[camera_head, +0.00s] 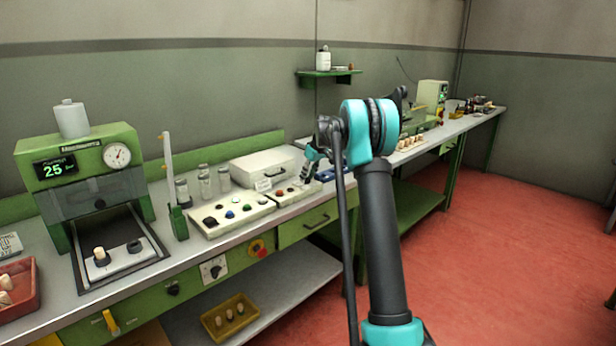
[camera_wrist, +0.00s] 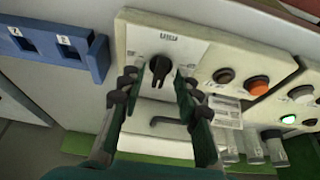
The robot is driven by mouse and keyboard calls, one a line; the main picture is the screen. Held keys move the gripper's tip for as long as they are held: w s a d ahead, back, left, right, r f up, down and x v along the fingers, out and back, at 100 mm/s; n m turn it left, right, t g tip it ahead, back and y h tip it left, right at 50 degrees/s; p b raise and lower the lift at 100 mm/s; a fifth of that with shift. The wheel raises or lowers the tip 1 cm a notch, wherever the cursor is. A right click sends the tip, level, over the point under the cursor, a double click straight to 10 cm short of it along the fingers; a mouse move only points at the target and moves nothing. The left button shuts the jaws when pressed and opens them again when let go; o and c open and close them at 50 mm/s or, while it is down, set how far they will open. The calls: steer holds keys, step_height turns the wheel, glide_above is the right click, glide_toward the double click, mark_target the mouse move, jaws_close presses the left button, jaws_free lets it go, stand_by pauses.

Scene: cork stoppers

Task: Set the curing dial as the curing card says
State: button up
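In the wrist view, a black rotary knob (camera_wrist: 160,66) sits on a cream panel (camera_wrist: 205,52) under a small label too blurred to read. My gripper (camera_wrist: 158,98) is open, its two dark green fingers apart, with the knob showing between and beyond them. I cannot tell whether they touch it. In the head view my gripper (camera_head: 311,165) points down over the right end of the cream control boxes. A small printed card (camera_wrist: 226,110) stands beside the panel; its text is unreadable. Another black dial on a white plate (camera_head: 213,268) is on the bench front. Which dial is the curing dial is unclear.
A button box (camera_head: 232,213) and a pale lidded case (camera_head: 262,166) lie near my gripper. A blue numbered rack (camera_wrist: 62,45) borders the panel. A green press (camera_head: 84,178) showing 25 stands left. Red floor (camera_head: 470,230) is open at right.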

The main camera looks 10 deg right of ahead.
steer(key=shift+c, duration=0.6)
jaws_close()
steer(key=shift+m, duration=0.4)
steer(key=m, duration=0.1)
steer(key=m+h, duration=0.1)
steer(key=m, duration=0.1)
steer(key=m+h, duration=0.1)
steer(key=shift+s+a+m+t, duration=0.1)
steer(key=shift+a+m+t, duration=0.15)
steer(key=shift+m+t, duration=0.05)
steer(key=m+h, duration=0.1)
steer(key=m, duration=0.3)
steer(key=shift+a+h, duration=0.15)
steer(key=shift+h, duration=0.25)
steer(key=shift+m, duration=0.3)
steer(key=shift+o, duration=0.6)
jaws_free()
